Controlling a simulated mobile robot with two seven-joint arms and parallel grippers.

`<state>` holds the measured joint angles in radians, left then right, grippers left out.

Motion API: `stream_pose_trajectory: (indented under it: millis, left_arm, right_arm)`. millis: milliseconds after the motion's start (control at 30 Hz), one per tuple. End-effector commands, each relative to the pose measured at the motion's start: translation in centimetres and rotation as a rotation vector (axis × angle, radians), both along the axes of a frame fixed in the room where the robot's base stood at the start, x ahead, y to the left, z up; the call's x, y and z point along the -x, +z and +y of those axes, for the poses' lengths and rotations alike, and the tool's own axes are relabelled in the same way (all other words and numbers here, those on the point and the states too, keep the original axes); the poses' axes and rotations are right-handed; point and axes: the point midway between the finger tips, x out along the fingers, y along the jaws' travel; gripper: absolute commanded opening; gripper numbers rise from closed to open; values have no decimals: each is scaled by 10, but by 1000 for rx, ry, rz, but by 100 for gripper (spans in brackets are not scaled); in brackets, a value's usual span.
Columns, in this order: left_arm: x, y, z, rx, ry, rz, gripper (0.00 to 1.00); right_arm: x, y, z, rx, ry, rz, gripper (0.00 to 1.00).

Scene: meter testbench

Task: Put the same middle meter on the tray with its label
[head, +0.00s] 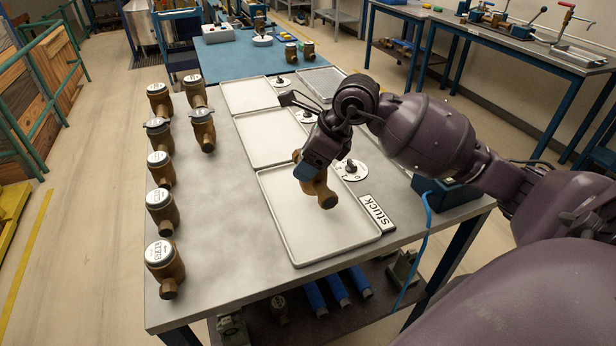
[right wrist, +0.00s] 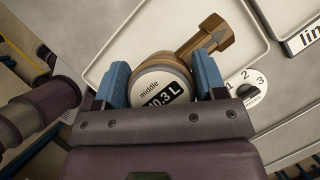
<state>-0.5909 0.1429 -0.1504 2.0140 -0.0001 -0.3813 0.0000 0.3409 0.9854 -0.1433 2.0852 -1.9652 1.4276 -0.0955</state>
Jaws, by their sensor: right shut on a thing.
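My right gripper (head: 308,172) is shut on a brown, brass-coloured meter (head: 323,192) over the front white tray (head: 340,246). I cannot tell whether the meter touches the tray. In the right wrist view, the blue fingers of the right gripper (right wrist: 163,85) stand on both sides of the meter (right wrist: 176,64). Its round white face reads "middle" and "10.3 L", with the first part partly hidden. A "Stuck" label (head: 376,213) lies at the front tray's right edge. A label starting "lin" (right wrist: 307,38) is cut off in the right wrist view. My left gripper is out of view.
Several meters (head: 159,212) stand along the bench's left side. Empty middle (head: 268,140) and back (head: 250,97) trays lie beyond the front one. A numbered dial (head: 351,171) sits right of the front tray, beside my gripper.

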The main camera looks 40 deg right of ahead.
Motion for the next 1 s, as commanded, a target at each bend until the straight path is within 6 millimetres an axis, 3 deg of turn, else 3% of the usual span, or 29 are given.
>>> stream_pose_trajectory:
  millis: [167,500,900,933,1000]
  left_arm:
    - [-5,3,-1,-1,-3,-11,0]
    - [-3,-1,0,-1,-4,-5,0]
    - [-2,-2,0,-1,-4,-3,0]
    - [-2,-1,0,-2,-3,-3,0]
    - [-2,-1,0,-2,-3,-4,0]
  right_arm:
    - [0,-6,0,0,0,-3,9]
    - [-1,-43,0,-1,-1,-3,9]
    - [-1,-47,0,1,0,-5,9]
    - [0,-47,0,1,0,-2,69]
    - [0,-47,0,1,0,-2,80]
